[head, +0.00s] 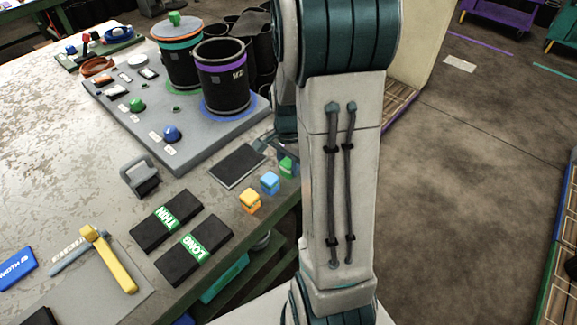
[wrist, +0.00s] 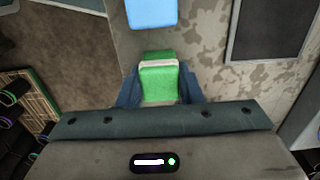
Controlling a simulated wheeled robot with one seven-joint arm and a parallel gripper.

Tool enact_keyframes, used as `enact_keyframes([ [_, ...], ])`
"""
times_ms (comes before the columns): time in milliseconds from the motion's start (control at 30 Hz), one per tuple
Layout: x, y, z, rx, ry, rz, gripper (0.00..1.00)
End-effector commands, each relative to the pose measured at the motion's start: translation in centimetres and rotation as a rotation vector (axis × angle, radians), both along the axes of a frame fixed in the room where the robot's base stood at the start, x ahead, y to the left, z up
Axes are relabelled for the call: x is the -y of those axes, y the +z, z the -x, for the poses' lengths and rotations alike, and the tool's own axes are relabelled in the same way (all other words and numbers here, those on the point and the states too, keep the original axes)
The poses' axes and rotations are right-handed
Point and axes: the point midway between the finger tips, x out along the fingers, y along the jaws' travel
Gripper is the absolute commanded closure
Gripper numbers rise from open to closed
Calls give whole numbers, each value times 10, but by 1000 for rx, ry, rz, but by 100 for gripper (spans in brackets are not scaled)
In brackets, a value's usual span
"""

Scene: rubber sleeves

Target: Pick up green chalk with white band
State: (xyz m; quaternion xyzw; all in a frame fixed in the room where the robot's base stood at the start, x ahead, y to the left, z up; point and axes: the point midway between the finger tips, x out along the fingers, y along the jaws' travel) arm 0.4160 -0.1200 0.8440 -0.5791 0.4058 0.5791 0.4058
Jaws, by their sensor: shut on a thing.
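The green chalk with a white band shows in the wrist view (wrist: 158,82), a small green block with the pale band across it. It is also partly visible in the head view (head: 287,165), beside my arm near the table's edge. My gripper (wrist: 159,92) is shut on the chalk, one blue-grey finger on each side of it. In the head view my arm hides most of the gripper. I cannot tell whether the chalk touches the table.
A blue block (head: 270,183) and a yellow-orange block (head: 250,201) stand close by in a row. A dark flat pad (head: 238,166) lies to the left. Behind is a grey board (head: 190,142) with knobs and two black canisters. The table's edge is near.

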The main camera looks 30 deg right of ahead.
Motion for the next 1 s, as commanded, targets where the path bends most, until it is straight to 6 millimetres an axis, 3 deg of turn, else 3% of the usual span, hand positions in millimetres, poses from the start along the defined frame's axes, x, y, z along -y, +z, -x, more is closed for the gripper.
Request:
enact_keyframes([
  [267,0,9,0,1,0,1,91],
  [467,0,41,-1,7,0,2,91],
  [800,72,85,21,3,-6,2,91],
  [1000,101,103,30,1,-3,1,91],
])
